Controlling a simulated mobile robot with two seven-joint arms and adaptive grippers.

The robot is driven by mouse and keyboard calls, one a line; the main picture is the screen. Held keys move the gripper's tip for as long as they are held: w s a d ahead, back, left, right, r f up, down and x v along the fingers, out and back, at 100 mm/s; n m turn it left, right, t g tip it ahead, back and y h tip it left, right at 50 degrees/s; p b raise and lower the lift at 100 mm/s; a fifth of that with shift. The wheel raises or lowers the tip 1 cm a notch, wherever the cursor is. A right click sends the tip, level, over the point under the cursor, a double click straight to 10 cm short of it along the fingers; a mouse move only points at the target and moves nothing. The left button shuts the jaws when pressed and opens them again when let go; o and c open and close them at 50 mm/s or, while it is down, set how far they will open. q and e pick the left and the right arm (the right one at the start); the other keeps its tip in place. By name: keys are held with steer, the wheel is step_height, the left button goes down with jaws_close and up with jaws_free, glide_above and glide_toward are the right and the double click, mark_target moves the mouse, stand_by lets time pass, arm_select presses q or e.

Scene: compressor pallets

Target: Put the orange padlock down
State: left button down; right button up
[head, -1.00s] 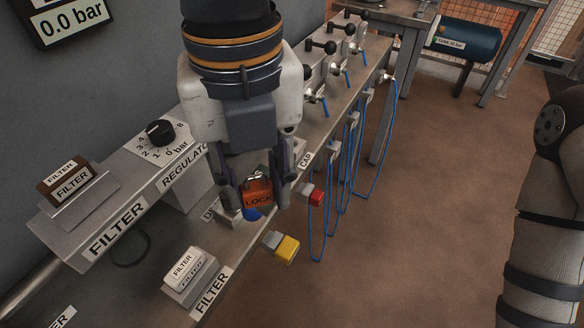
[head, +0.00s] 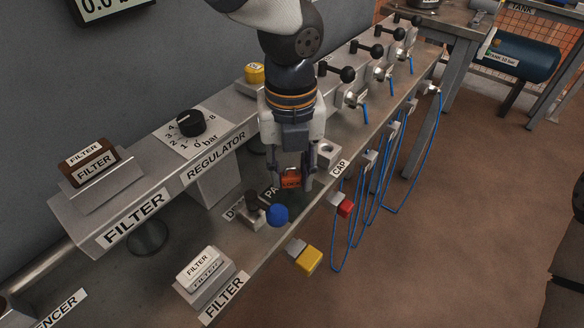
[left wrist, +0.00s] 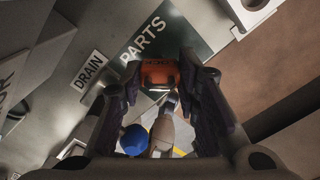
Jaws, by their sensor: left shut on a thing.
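The orange padlock (head: 291,178) is between the fingertips of my left gripper (head: 292,184), above the bench shelf. The gripper is shut on it from both sides. In the left wrist view the padlock (left wrist: 158,72) shows between the two dark fingers, in front of a dark mat marked PARTS (left wrist: 146,38). In the head view this mat (head: 272,193) is partly hidden by the gripper. I cannot tell whether the padlock touches the mat. My right gripper does not show.
A drain valve with a blue knob (head: 277,215) stands close to the left gripper. A CAP block (head: 326,152) is to its right. Red (head: 345,207) and yellow (head: 308,260) parts stick out at the front edge. Black-knobbed valves (head: 348,75) line the bench behind.

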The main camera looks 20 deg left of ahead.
mark_target(291, 168)
arm_select(q)
steer(key=c, duration=1.2)
jaws_free()
steer(key=shift+f, duration=0.15)
step_height(291, 168, up, 12)
steer(key=shift+r+p, duration=0.2)
steer(key=shift+p, duration=0.25)
